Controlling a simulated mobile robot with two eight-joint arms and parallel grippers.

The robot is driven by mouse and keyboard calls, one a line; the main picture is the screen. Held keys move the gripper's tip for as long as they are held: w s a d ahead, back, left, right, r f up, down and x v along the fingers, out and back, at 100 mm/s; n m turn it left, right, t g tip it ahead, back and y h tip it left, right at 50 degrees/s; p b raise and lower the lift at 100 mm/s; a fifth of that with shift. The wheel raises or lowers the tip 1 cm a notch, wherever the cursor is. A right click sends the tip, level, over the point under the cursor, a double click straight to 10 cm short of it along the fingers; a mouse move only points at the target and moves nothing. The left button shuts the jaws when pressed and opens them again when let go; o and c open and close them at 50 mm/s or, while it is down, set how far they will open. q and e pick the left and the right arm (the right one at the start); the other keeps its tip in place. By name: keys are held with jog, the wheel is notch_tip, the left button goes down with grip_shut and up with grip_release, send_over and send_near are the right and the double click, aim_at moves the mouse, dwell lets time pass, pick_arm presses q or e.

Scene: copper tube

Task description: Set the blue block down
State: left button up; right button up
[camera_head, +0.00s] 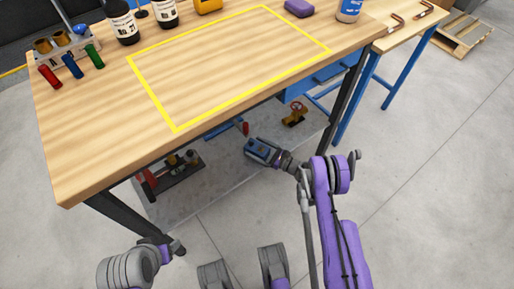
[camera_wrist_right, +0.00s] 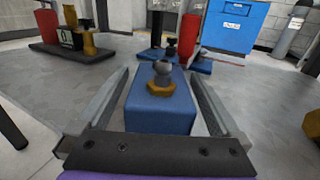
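The blue block (camera_wrist_right: 158,112) stands between the two fingers of my right gripper (camera_wrist_right: 160,78). A brass hex piece with a grey knob (camera_wrist_right: 162,80) sits on top of it. In the head view, the right gripper (camera_head: 262,152) and the blue block (camera_head: 257,148) are low in front of the workbench, near its lower shelf. The fingers flank the block closely on both sides. Whether they press on it, I cannot tell. The block's underside is hidden, so I cannot tell whether it rests on anything. My left arm shows at the lower left; its gripper is not visible.
The workbench top (camera_head: 100,155) carries a yellow outlined rectangle, bottles and coloured cylinders. The wrist view shows a blue base with a red cylinder (camera_wrist_right: 190,35) ahead.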

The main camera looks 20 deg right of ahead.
jog(key=shift+r, duration=0.15)
jog(key=shift+s+d, duration=0.2)
jog(key=shift+d, duration=0.05)
jog(key=p+v, duration=0.3)
jog(key=v, duration=0.8)
jog(key=w+a+r+n+g+h, duration=0.1)
jog(key=w+a+r+n+g, duration=0.35)
jog(key=r, duration=0.45)
jog(key=s+a+r+n+g+h, duration=0.3)
jog(key=s+a+r+n, duration=0.35)
jog(key=r+n, duration=0.2)
jog(key=s+d+r+n+h, duration=0.1)
jog(key=s+r+n+h, duration=0.3)
jog(key=s, duration=0.9)
jog(key=s+d+r+n+g+h, duration=0.1)
jog(key=s+r+n+h, duration=0.3)
jog(key=s+n, duration=0.6)
jog(key=s+d, duration=0.1)
jog(key=s, duration=0.2)
jog(key=shift+d+r+n, duration=0.3)
jog(key=shift+g, duration=0.25)
